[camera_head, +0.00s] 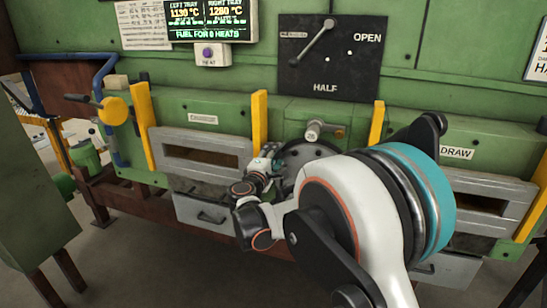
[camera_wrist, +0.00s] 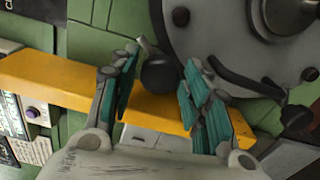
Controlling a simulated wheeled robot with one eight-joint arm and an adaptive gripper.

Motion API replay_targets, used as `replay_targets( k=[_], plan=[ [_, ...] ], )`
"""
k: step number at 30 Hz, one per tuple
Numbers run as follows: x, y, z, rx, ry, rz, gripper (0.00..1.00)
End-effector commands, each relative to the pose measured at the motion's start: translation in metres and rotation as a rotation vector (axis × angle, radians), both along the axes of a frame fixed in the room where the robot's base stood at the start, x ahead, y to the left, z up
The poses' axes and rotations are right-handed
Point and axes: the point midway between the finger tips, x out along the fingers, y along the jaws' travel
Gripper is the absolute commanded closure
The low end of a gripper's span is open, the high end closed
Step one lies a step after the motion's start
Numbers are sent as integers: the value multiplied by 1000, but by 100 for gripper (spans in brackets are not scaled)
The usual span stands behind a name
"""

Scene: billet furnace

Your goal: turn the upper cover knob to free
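The round dark grey cover (camera_head: 312,152) is low in the centre of the furnace front in the head view, mostly hidden by my arm. In the wrist view its plate (camera_wrist: 215,40) fills the upper right. A dark round knob (camera_wrist: 160,72), the upper cover knob, shows at the cover's edge. My gripper (camera_wrist: 161,60) is open, one finger on each side of this knob; I cannot tell whether either finger touches it. My gripper (camera_head: 270,158) is at the cover's left edge in the head view. A second dark knob (camera_wrist: 297,118) shows at the right of the wrist view.
A yellow post (camera_head: 260,118) stands just left of the cover and passes behind my fingers in the wrist view (camera_wrist: 60,82). Another yellow post (camera_head: 376,122) stands to the right. A grey dial (camera_head: 314,129) sits above the cover. A slotted grey door (camera_head: 205,150) is at left.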

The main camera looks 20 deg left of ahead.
Motion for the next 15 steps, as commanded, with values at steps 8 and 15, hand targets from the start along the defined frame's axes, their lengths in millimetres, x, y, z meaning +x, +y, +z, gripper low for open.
replay_targets(
  k=[8, 15],
  plan=[
    [-16, 1, 1, 0, 0, 1, 57],
    [-64, 1, 0, 0, 0, 3, 57]
  ],
)
